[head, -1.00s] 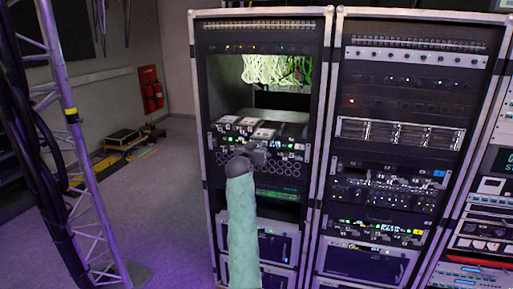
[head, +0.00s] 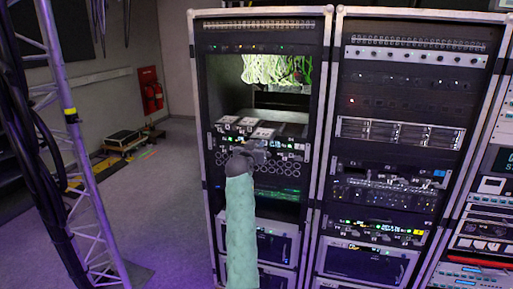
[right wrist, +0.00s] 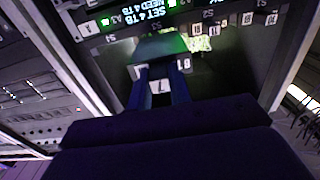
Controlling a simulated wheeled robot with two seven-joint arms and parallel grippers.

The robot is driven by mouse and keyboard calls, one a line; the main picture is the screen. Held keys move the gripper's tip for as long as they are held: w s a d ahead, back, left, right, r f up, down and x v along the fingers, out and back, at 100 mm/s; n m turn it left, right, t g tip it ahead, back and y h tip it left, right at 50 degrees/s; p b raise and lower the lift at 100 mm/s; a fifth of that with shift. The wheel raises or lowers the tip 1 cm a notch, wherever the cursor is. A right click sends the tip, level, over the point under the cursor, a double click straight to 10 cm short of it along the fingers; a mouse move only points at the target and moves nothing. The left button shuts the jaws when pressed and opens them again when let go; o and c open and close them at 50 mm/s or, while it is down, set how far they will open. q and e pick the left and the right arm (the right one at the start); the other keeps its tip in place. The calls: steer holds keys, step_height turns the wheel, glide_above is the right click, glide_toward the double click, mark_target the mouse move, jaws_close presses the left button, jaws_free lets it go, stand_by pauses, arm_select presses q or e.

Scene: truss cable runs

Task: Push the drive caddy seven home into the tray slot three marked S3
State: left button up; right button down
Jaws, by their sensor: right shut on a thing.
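My right gripper (head: 254,150) is at the front of the pulled-out drive tray (head: 222,140) in the left rack. In the right wrist view its two fingers (right wrist: 163,90) are shut on the drive caddy seven (right wrist: 160,47), at the front end with the white label reading 7. The caddy's body reaches away from the fingers toward the tray's label row. I cannot tell how deep the caddy sits. In the head view the gripper hides most of it. My left gripper is out of view.
Other caddies (head: 263,133) sit in the tray beside the gripper. The left rack's frame (head: 328,120) rises close to the right. A second rack (head: 400,130) stands beyond it. A truss post (head: 75,130) with cables stands left, with open floor between.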

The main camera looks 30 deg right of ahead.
mark_target(261, 139)
steer(key=shift+b+x, duration=0.3)
steer(key=shift+x, duration=0.9)
steer(key=shift+w+d, duration=0.2)
steer(key=shift+w, duration=0.05)
stand_by(0.4)
steer(key=shift+d, duration=0.1)
steer(key=shift+b+x, duration=0.6)
steer(key=shift+x, duration=0.8)
stand_by(0.6)
steer(key=shift+b, duration=0.3)
steer(key=shift+b+x, duration=0.6)
steer(key=shift+x, duration=1.4)
steer(key=shift+w+d+f+b, duration=0.15)
steer(key=shift+w+d+b, duration=0.3)
steer(key=shift+d, duration=0.4)
steer(key=shift+w+f, duration=0.1)
steer(key=shift+w, duration=0.05)
